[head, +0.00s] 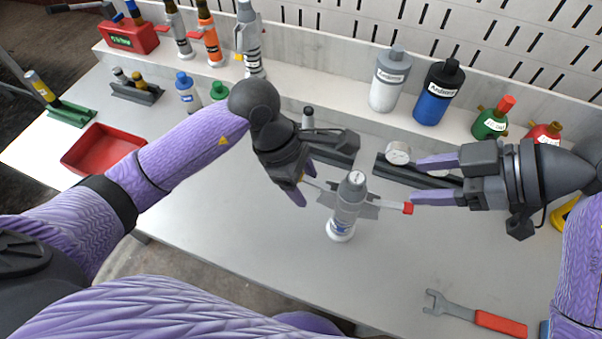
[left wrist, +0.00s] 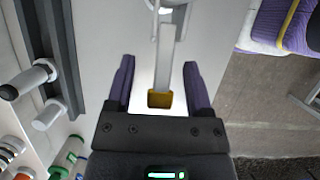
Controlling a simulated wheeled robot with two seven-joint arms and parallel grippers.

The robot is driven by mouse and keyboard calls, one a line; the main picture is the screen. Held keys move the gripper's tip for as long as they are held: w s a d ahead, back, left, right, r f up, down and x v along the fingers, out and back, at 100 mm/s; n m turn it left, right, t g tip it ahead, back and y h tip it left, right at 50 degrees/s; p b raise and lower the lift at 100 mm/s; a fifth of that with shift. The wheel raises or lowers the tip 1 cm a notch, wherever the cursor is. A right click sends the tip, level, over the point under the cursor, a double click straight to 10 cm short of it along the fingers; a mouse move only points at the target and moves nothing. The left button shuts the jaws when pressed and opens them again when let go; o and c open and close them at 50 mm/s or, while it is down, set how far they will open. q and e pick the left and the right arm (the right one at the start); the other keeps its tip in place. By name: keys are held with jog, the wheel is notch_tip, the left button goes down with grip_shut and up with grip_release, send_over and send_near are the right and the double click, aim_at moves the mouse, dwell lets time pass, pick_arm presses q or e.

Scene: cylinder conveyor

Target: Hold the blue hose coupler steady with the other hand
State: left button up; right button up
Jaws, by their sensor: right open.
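A grey and white cylinder (head: 346,212) with a small blue mark near its base stands upright on the table between my grippers. A round gauge sits on its top. One side arm ends in a red tip (head: 408,208); the other reaches toward my left gripper (head: 306,183). In the left wrist view that arm ends in a yellow tip (left wrist: 160,99) between the open fingers (left wrist: 159,78), with gaps on both sides. My right gripper (head: 424,181) is open and empty, its lower fingertip close to the red tip; contact is unclear. I cannot tell which item is the blue hose coupler.
A blue bottle (head: 436,96) and a grey bottle (head: 388,84) stand on the back ledge. Dark rails (head: 425,172) lie behind the cylinder. A red tray (head: 102,149) is at left, and a red-handled wrench (head: 476,315) at front right. The table front is mostly clear.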

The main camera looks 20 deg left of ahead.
pick_arm(q)
grip_shut()
dwell(1.1)
dwell(0.4)
